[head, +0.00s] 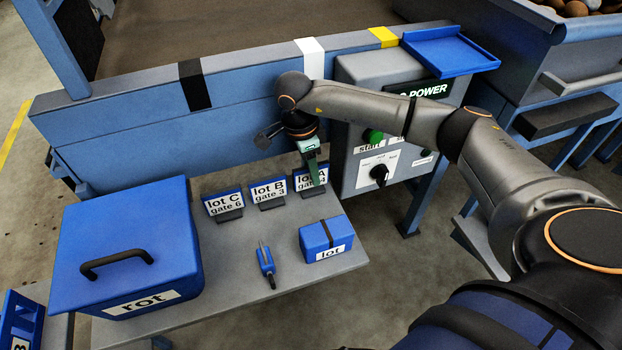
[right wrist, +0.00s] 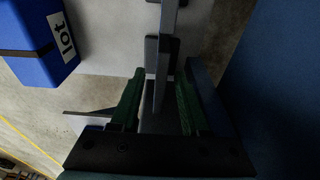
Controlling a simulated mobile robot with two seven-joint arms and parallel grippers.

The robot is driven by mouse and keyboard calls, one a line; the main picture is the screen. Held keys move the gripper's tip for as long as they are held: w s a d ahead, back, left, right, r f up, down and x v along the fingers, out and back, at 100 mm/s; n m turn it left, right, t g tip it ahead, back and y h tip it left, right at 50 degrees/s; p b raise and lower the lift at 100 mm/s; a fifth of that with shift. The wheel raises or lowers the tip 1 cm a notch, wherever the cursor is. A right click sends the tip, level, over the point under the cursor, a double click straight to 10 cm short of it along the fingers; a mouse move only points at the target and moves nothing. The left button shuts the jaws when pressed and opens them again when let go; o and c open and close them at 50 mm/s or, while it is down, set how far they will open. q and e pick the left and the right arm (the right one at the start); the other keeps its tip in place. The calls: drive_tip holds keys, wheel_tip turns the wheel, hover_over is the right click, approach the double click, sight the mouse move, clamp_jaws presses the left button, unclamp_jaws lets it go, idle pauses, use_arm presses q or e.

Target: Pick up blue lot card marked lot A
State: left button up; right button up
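The blue lot card marked lot A (head: 303,184) stands upright in a dark holder at the right end of a row of cards on the grey table. My right gripper (head: 312,172) reaches down over it from above and hides part of its face. In the right wrist view the card (right wrist: 162,75) shows nearly edge-on between the two green fingers of my right gripper (right wrist: 160,105). The fingers are open, with a visible gap on each side of the card. My left gripper is not in view.
Lot B (head: 268,190) and lot C (head: 223,203) cards stand to the left. A blue lot box (head: 322,238), a small blue tool (head: 266,262) and a large rot bin (head: 125,240) share the table (head: 235,305). A control box (head: 375,165) stands close behind, to the right.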

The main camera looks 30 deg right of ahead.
clamp_jaws()
idle(0.6)
